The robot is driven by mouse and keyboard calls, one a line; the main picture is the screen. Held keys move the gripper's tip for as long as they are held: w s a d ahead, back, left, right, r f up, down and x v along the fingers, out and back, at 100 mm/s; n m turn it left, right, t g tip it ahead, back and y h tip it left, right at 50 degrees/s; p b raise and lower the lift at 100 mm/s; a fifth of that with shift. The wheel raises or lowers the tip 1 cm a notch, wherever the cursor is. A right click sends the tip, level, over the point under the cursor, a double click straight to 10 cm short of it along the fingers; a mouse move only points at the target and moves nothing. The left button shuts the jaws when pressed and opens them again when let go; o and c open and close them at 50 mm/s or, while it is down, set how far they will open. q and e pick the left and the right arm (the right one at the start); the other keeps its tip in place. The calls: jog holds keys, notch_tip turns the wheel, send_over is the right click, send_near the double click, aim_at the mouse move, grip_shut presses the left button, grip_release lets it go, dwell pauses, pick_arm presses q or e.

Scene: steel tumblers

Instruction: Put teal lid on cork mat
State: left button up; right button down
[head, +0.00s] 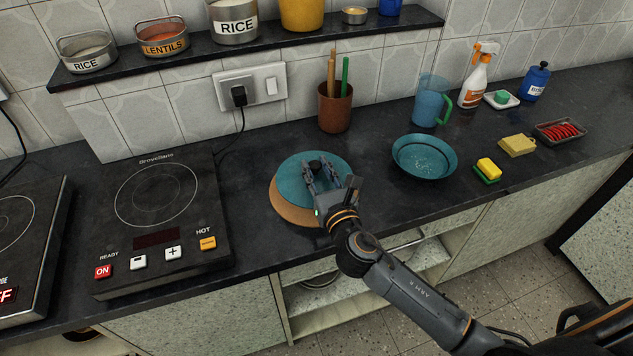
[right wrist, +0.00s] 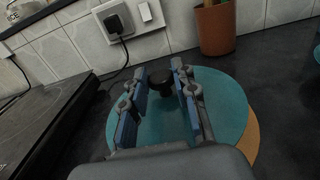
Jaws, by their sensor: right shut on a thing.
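The teal lid (head: 292,178) is a flat round disc with a dark knob (head: 316,166). It lies over the round cork mat (head: 291,213), whose tan edge shows along the near left side. The lid hides most of the mat; I cannot tell whether it touches it or hangs just above. My right gripper (head: 320,175) is shut on the lid by its knob, fingers pointing toward the wall. In the right wrist view the lid (right wrist: 225,100) lies beyond and between the fingers (right wrist: 160,92), with the cork mat (right wrist: 247,145) showing at its right edge. My left gripper is not in view.
An induction hob (head: 160,235) stands to the left. A brown utensil pot (head: 335,110) stands behind the lid, and a teal bowl (head: 424,158) to the right. Farther right are a sponge (head: 488,169) and a blue jug (head: 430,100). Dark counter is free between mat and bowl.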

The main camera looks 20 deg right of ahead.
aim_at(316, 179)
jog(key=shift+w+d+f, duration=0.1)
jog(key=shift+w+f, duration=0.35)
jog(key=shift+f, duration=0.1)
jog(key=f, duration=0.1)
jog(key=f+b, duration=0.1)
jog(key=f, duration=0.1)
jog(key=shift+w+f+b, duration=0.25)
jog(key=shift+w+b, duration=0.05)
jog(key=shift+b, duration=0.1)
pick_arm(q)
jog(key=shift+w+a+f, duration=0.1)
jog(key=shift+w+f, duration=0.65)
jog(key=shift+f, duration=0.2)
pick_arm(e)
jog(key=shift+f, duration=0.1)
jog(key=shift+f, duration=0.15)
jog(key=c, duration=1)
grip_release()
jog(key=shift+c, duration=0.2)
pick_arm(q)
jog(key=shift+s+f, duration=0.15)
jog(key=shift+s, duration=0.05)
